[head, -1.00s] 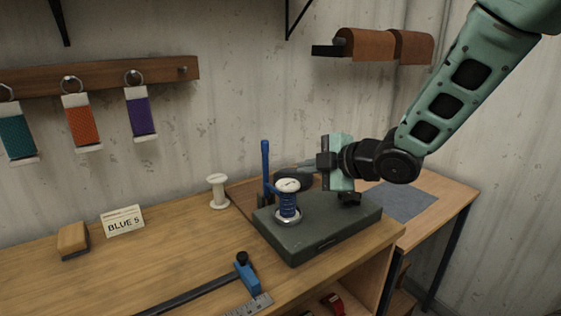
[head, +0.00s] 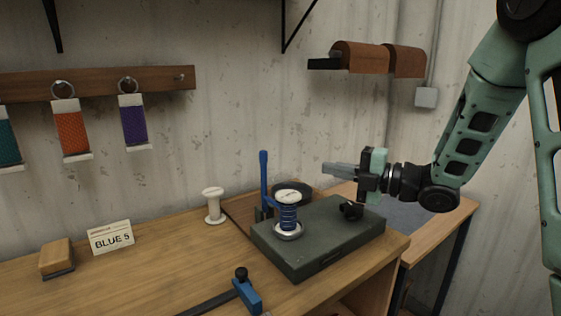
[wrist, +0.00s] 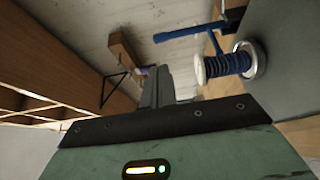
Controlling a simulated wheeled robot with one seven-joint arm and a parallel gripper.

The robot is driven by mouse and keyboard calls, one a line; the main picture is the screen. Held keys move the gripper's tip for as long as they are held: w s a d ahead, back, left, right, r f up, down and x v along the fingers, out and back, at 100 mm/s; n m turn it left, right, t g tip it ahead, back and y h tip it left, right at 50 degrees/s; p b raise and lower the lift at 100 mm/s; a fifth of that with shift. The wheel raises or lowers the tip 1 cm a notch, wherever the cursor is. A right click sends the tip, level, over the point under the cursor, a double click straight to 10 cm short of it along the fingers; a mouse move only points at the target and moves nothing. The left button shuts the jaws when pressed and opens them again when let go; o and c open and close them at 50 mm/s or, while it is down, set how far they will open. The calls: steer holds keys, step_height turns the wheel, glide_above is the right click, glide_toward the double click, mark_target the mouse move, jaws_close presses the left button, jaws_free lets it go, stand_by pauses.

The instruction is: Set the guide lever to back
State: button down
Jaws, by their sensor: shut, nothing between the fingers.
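The blue guide lever (head: 264,179) stands nearly upright at the back left of a dark green-grey machine base (head: 318,238). It also shows in the wrist view (wrist: 190,32), at the upper right. A spool of blue thread (head: 289,215) stands on the base just right of the lever, and also shows in the wrist view (wrist: 228,65). My gripper (head: 326,168) is shut and empty. It points left above the base, to the right of the lever and spool and apart from both. In the wrist view its fingers (wrist: 157,88) touch nothing.
A black knob (head: 350,210) sits on the base below my gripper. A white spool (head: 213,205), a BLUE 5 card (head: 110,238) and a blue-headed clamp (head: 246,290) are on the bench. A shelf with brown rolls (head: 362,57) hangs above. Air left of my gripper is clear.

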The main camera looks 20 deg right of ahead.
mark_target(262, 154)
steer(key=p+x, duration=0.4)
steer(key=x, duration=1)
steer(key=shift+w+a, duration=0.1)
steer(key=w+a+m+g+h+p, duration=0.2)
steer(key=w+g+p, duration=0.3)
steer(key=w+p, duration=0.3)
steer(key=h+p, duration=0.1)
steer(key=p, duration=0.3)
steer(key=shift+w+f, duration=0.35)
steer(key=shift+a, duration=0.15)
steer(key=shift+s+d+f+m, duration=0.1)
steer(key=shift+s+d+m, duration=0.05)
steer(key=shift+s, duration=0.25)
steer(key=shift+s+d+f+m, duration=0.1)
steer(key=shift+s+m, duration=0.05)
steer(key=shift+s, duration=0.2)
